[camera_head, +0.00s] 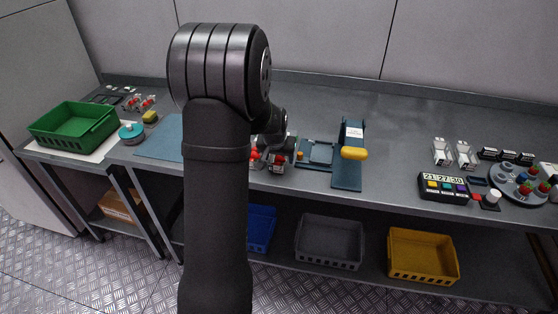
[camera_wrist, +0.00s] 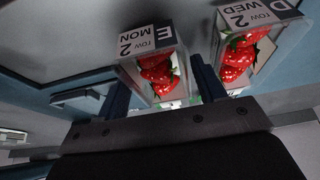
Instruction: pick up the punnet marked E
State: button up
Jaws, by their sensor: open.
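The punnet marked E (camera_wrist: 155,68) is a clear box of red strawberries with a label reading "MON row 2 E" in the wrist view. My gripper (camera_wrist: 159,74) is open, with one blue finger on each side of this punnet; whether they touch it I cannot tell. The punnet marked D (camera_wrist: 244,50), labelled "WED row 2", stands to the right, outside the right finger. In the head view, red-berried punnets (camera_head: 277,163) show under my gripper at the bench's front, partly hidden by my arm; their letters are unreadable there.
A blue stand with a yellow piece (camera_head: 354,153) is right of the punnets. A green crate (camera_head: 74,127) sits at far left. More punnets (camera_head: 139,102) stand at the back left. Grey (camera_head: 330,241) and yellow (camera_head: 423,256) crates are on the lower shelf.

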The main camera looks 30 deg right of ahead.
jog(key=c, duration=0.8)
